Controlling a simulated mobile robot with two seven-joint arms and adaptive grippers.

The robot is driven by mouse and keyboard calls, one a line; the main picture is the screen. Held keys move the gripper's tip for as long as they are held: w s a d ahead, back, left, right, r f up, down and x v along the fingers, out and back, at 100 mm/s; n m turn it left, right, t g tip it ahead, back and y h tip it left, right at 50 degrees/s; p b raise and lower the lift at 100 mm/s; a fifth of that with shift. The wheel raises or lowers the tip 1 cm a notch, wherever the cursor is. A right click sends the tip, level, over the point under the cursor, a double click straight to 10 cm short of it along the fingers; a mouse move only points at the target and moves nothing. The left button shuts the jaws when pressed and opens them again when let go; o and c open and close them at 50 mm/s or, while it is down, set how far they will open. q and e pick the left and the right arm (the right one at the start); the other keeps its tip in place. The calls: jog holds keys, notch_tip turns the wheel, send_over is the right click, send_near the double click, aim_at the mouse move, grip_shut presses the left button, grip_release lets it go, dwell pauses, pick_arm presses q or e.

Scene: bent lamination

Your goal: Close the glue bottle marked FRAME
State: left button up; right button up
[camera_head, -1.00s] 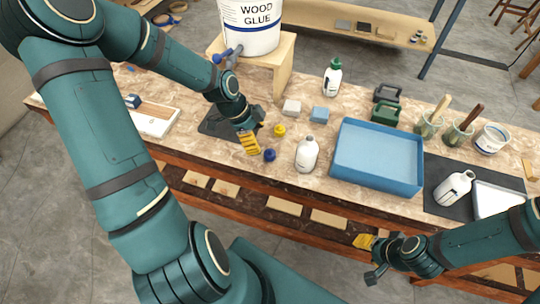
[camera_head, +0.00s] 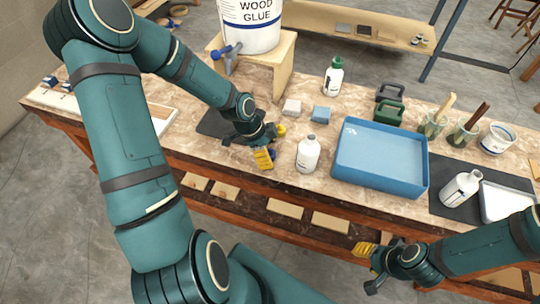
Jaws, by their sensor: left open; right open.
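My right gripper (camera_head: 362,250) is open in front of the bench edge.
A blue tray (camera_head: 352,179) stands right of the centre bottle. White and blue blocks (camera_head: 320,114), green and dark clamp-like items (camera_head: 388,112) and brush pots (camera_head: 460,136) stand behind. A large wood glue bucket (camera_head: 248,28) sits on a wooden stand (camera_head: 283,70) at the back.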

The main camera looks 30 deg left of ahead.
aim_at(269, 149)
pick_arm(q)
jog(key=shift+d+f, duration=0.1)
jog(key=shift+f, duration=0.15)
jog(key=c, duration=0.8)
notch_tip(269, 149, up, 10)
jog(key=p, duration=0.3)
